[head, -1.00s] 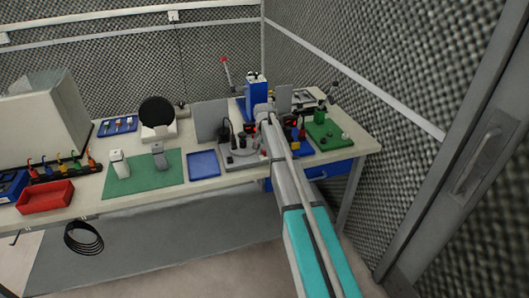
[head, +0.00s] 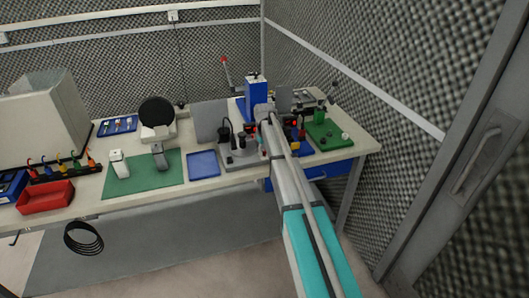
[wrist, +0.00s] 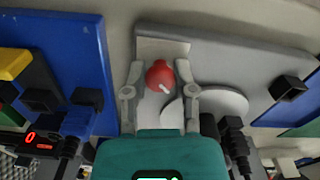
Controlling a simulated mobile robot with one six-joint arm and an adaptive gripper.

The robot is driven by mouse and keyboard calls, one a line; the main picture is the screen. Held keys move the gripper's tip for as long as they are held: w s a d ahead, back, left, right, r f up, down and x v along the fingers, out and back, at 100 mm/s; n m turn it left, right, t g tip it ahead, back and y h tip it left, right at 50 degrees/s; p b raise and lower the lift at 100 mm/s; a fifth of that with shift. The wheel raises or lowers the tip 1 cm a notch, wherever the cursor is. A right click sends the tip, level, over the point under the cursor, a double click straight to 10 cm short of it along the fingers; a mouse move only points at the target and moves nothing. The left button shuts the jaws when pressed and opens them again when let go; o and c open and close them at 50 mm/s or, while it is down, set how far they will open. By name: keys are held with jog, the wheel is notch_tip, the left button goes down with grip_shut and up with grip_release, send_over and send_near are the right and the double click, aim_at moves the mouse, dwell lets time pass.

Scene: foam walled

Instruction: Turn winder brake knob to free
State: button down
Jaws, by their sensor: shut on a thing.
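The red knob (wrist: 160,75) sits between my gripper's fingers in the wrist view. Its white pointer mark points down and to the right in that picture. My gripper (wrist: 160,70) is shut on the knob, one finger on each side. The knob is on a light grey plate (wrist: 160,46) on a grey fixture. No marking for the free position can be read. In the head view, my arm covers the knob and the fingertips.
A blue upright block (head: 256,95) stands just behind my arm's end. Black plugs (wrist: 287,88) and blue panels flank the knob in the wrist view. A green board (head: 326,135) lies to the right on the bench, and a blue tray (head: 203,164) to the left.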

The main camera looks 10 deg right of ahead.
jog(key=shift+s+n, duration=0.1)
jog(key=shift+n, duration=0.2)
jog(key=shift+c, duration=2)
grip_release()
